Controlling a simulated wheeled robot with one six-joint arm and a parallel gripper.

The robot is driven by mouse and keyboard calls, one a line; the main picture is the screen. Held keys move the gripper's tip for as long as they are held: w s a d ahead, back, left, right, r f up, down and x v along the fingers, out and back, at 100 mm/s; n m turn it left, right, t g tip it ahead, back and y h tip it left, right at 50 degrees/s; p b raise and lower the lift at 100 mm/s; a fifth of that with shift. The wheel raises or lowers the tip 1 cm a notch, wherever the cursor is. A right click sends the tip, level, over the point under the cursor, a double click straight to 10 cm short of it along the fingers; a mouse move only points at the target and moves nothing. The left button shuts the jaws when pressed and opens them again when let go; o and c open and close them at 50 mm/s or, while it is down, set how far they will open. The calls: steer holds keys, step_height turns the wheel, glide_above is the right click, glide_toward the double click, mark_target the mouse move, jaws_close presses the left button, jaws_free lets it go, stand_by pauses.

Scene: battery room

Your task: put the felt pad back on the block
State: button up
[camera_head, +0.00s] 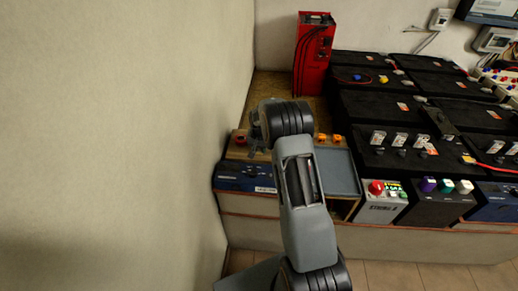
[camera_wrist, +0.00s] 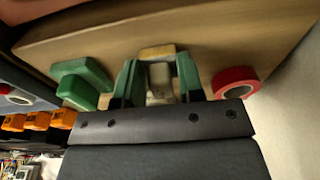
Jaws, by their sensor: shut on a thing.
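My gripper (camera_wrist: 158,88) has green fingers closed on a small pale piece (camera_wrist: 158,78) between them, low over a wooden surface (camera_wrist: 200,30). I cannot tell for sure whether the pale piece is the felt pad. A yellowish block (camera_wrist: 157,52) shows just beyond the fingertips; I cannot tell whether it touches the pale piece. A green block-like object (camera_wrist: 80,82) lies to the left of the fingers. In the head view my gripper (camera_head: 256,140) is mostly hidden by my wrist, above the bench's left end.
A red tape roll (camera_wrist: 236,84) lies close right of the fingers. Orange parts (camera_wrist: 36,121) are at left in the wrist view. In the head view the wall (camera_head: 200,150) is close at left, a red case (camera_head: 314,52) stands behind, and black batteries (camera_head: 375,105) fill the right.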

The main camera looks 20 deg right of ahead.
mark_target(259, 153)
steer(key=shift+f, duration=0.2)
steer(key=o, duration=0.9)
steer(key=shift+r, duration=0.1)
step_height(259, 153, up, 12)
steer(key=s, duration=0.1)
steer(key=s+a+r+n+t, duration=0.1)
steer(key=s+a+r, duration=0.3)
steer(key=s+r, duration=0.15)
steer(key=s+a+r+n, duration=0.1)
steer(key=s+a+r, duration=0.25)
steer(key=s, duration=0.25)
steer(key=s+a+n, duration=0.1)
steer(key=s, duration=0.4)
steer(key=s+a+n, duration=0.1)
steer(key=s+a, duration=0.1)
steer(key=s, duration=0.4)
steer(key=s+a+n, duration=0.1)
steer(key=s, duration=0.5)
steer(key=shift+a+n+t+y+p, duration=0.3)
steer(key=shift+a+n+t+p, duration=0.1)
